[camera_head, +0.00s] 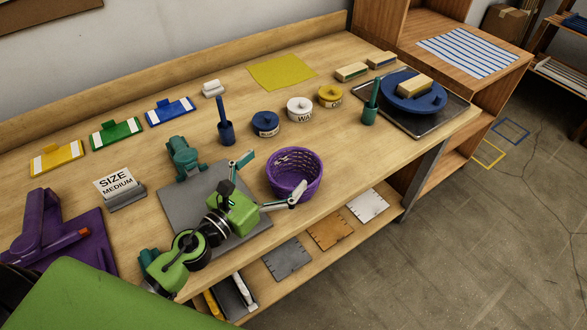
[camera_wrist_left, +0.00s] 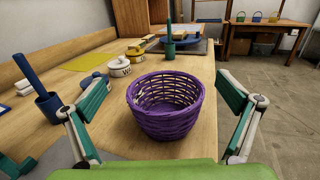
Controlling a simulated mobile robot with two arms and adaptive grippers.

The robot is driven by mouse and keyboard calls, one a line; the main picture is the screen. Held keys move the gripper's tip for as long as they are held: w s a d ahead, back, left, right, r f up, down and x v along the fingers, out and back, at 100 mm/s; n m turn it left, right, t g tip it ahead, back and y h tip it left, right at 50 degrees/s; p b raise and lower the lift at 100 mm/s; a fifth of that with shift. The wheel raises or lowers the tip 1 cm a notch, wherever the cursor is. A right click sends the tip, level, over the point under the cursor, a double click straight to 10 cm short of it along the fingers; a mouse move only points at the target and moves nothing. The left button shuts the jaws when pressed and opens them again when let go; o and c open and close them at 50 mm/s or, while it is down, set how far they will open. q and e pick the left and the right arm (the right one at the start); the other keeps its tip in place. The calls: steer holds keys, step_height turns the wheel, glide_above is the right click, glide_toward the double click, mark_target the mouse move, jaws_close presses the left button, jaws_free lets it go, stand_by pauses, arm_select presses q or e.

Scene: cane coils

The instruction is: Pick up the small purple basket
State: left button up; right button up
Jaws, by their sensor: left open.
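The small purple basket (camera_head: 296,178) is woven, round and empty, and stands upright on the wooden workbench near its front edge. My left gripper (camera_head: 275,174) is open, with one finger at the basket's far left side and the other at its near side. In the left wrist view the basket (camera_wrist_left: 166,122) is centred ahead of the palm, between the two spread fingers, with a gap on each side. Neither finger visibly grips it. My right gripper is not in view.
Behind the basket stand a blue lidded pot (camera_head: 265,124), a white pot (camera_head: 299,109) and a yellow pot (camera_head: 330,96). A dark green holder (camera_head: 369,115) is at its right. A grey plate (camera_head: 180,206) lies under my arm, near a teal tool (camera_head: 184,157).

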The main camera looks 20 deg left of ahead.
mark_target(279, 188)
arm_select(q)
steer(key=f+b, duration=0.1)
steer(key=f, duration=0.1)
steer(key=f+b, duration=0.1)
steer(key=f, duration=0.1)
steer(key=s+f+b, duration=0.1)
steer(key=f+b, duration=0.1)
steer(key=shift+d+f, duration=0.2)
steer(key=shift+f, duration=0.1)
steer(key=p+x, duration=0.1)
steer(key=x, duration=0.1)
steer(key=shift+w+d+f, duration=0.1)
steer(key=shift+w, duration=0.25)
steer(key=shift+w+d, duration=0.1)
steer(key=shift+w, duration=0.25)
steer(key=p+x, duration=0.1)
steer(key=x, duration=0.2)
steer(key=shift+w, duration=0.15)
steer(key=shift+w+d, duration=0.2)
steer(key=shift+w, duration=0.3)
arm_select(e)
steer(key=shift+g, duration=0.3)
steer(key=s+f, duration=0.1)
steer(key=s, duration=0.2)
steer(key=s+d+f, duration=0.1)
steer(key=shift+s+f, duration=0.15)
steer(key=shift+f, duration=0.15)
